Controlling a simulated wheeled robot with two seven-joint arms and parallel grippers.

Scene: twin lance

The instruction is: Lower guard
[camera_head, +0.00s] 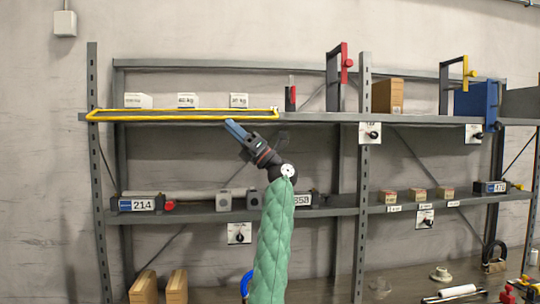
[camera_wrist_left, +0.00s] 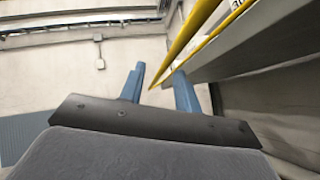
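The guard appears to be the long yellow bar frame (camera_head: 185,118) along the front edge of the upper left shelf, lying nearly flat. In the left wrist view its yellow bars (camera_wrist_left: 195,28) run from the top towards the fingers. My left gripper (camera_head: 237,130) is raised just below the frame's right part, blue fingers pointing up and left. In the wrist view the left gripper (camera_wrist_left: 158,90) has its fingers apart, and a yellow bar's end shows in line with the gap. I cannot tell whether they touch. My right gripper is out of view.
The upper shelf (camera_head: 320,117) holds white boxes (camera_head: 188,100) behind the frame and a red-handled upright (camera_head: 345,62) further right. The lower shelf (camera_head: 190,215) carries a unit marked 214 (camera_head: 137,204). A steel post (camera_head: 364,180) stands right of my arm.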

